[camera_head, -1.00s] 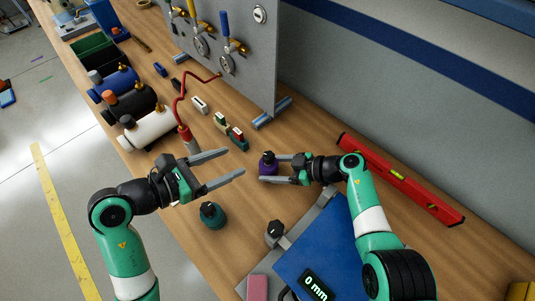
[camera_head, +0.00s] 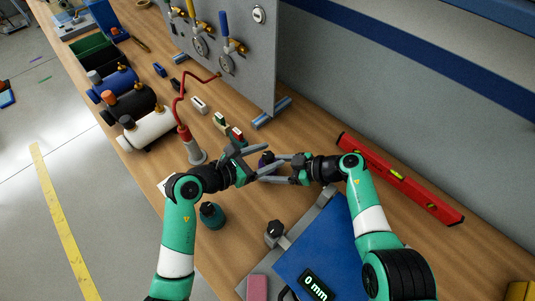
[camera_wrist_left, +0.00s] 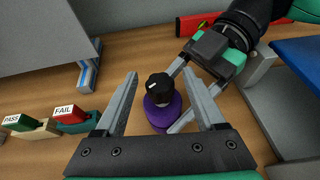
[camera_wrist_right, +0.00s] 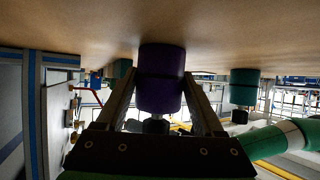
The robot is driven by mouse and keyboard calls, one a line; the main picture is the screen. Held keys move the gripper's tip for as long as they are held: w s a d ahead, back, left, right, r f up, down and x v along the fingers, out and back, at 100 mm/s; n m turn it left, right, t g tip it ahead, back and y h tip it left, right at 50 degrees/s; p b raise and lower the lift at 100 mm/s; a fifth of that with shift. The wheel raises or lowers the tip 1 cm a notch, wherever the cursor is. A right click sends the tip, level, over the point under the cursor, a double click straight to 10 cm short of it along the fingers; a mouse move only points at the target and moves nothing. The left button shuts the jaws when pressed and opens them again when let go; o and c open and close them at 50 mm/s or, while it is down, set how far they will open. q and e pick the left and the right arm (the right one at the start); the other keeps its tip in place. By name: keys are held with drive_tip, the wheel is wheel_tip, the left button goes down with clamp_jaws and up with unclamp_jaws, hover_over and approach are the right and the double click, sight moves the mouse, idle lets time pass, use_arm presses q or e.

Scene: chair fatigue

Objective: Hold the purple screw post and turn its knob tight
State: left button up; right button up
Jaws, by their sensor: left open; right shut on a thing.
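The purple screw post (camera_wrist_left: 161,112) with its black knob (camera_wrist_left: 160,88) stands on the wooden bench. My right gripper (camera_wrist_right: 160,85) is shut on the purple post (camera_wrist_right: 161,75), one finger on each side. My left gripper (camera_wrist_left: 162,85) is open, its fingers either side of the black knob with gaps, as the left wrist view shows. In the head view my left gripper (camera_head: 270,161) hides most of the post, and the two grippers meet closely there.
A teal post with a black knob (camera_head: 211,215) stands near the front edge. PASS (camera_wrist_left: 28,126) and FAIL (camera_wrist_left: 73,117) blocks lie left of the post. A blue plate (camera_head: 318,248) with a 0 mm display is nearby. A red level (camera_head: 400,178) lies at the back right.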

use_arm(q)
drive_tip(key=shift+c, duration=0.2)
clamp_jaws()
drive_tip(key=shift+w, duration=0.1)
drive_tip(key=shift+m+g+h, duration=0.4)
drive_tip(key=shift+m+g, duration=0.1)
drive_tip(key=shift+m, duration=0.1)
drive_tip(key=shift+w+m+g+h, duration=0.1)
drive_tip(key=shift+m+g+h, duration=0.6)
drive_tip(key=shift+m+g, duration=1)
drive_tip(key=shift+o, duration=0.2)
unclamp_jaws()
